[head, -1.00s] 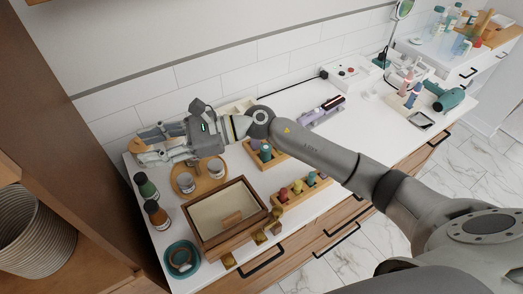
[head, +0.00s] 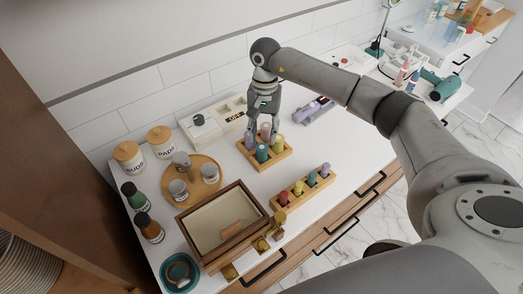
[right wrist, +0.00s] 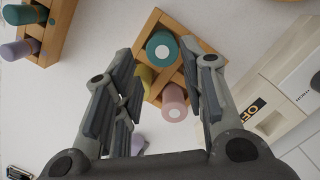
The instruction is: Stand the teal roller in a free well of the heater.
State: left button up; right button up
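A teal roller (head: 262,153) stands in a square wooden rack (head: 248,160) with purple, pink and yellow rollers. In the right wrist view this teal roller (right wrist: 162,47) shows end-on, beyond my fingertips. A second teal roller (head: 312,179) stands in a long wooden rack (head: 300,200) nearer the front. My right gripper (head: 262,122) points down over the back of the square rack. In the right wrist view its fingers (right wrist: 165,75) are spread with nothing clearly held. I cannot tell for certain which thing is the heater. My left gripper is not in view.
A pale box (head: 222,118) with an OFF label sits behind the square rack. A round tray (head: 205,190) with cups, lidded jars (head: 160,140), bottles (head: 150,228) and a framed box (head: 222,222) crowd the left. Clear white counter (head: 350,150) lies right of the racks.

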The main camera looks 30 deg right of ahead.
aim_at(262, 147)
jog(key=shift+s+f, duration=0.1)
jog(key=shift+f, duration=0.3)
jog(key=f+p, duration=0.2)
jog(key=f, duration=0.1)
jog(key=f+p, duration=0.1)
jog(key=shift+s+a+f, duration=0.25)
jog(key=shift+a+f, duration=0.05)
jog(key=shift+a, duration=0.1)
jog(key=shift+f, duration=0.35)
jog(key=shift+c, duration=0.4)
jog(key=c, duration=0.6)
jog(key=shift+r, duration=0.1)
